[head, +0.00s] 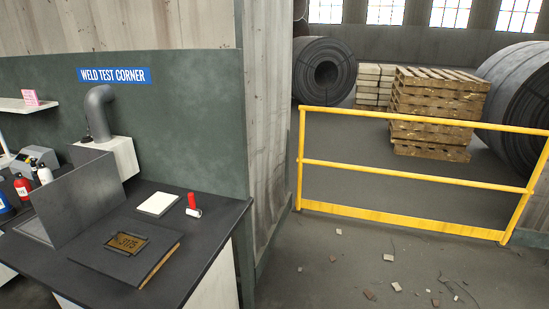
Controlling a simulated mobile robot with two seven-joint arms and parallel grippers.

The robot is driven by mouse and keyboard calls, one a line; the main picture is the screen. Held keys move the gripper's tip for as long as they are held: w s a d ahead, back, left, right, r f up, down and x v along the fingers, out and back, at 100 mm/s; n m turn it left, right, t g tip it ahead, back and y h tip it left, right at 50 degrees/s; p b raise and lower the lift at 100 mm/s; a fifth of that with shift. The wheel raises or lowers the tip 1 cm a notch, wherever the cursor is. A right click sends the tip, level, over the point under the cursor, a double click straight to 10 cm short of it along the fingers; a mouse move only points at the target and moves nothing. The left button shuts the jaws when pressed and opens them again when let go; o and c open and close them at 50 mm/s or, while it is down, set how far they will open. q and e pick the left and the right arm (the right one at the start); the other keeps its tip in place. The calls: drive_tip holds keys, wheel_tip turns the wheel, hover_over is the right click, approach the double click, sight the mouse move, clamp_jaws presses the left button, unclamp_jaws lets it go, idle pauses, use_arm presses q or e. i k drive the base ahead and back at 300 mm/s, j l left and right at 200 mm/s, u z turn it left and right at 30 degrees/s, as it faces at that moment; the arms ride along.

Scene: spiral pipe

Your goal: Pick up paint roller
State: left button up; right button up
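A small paint roller (192,204) with a red handle and a white roller end is on the dark workbench (215,222), near its back right corner. The red handle points up and away, and the white end is at the lower side. It sits just right of a white pad or block (157,204), apart from it. Neither of my grippers shows in the head view.
A dark framed box or book with a plate (127,243) lies at the bench front. A grey panel (80,198) and fume duct (99,112) stand behind left. A yellow railing (420,172) closes the area at right. Rubble (389,257) lies on the floor.

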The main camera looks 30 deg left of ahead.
sight(191, 210)
drive_tip(key=i+u, duration=0.1)
drive_tip(key=u, duration=0.35)
drive_tip(key=l+u, duration=0.15)
drive_tip(key=u, duration=0.3)
drive_tip(key=i+l+u, duration=0.1)
drive_tip(key=u, duration=0.3)
drive_tip(key=i+l+u, duration=0.1)
drive_tip(key=u, duration=0.3)
drive_tip(key=l+u, duration=0.5)
drive_tip(key=u, duration=0.25)
drive_tip(key=i, duration=0.05)
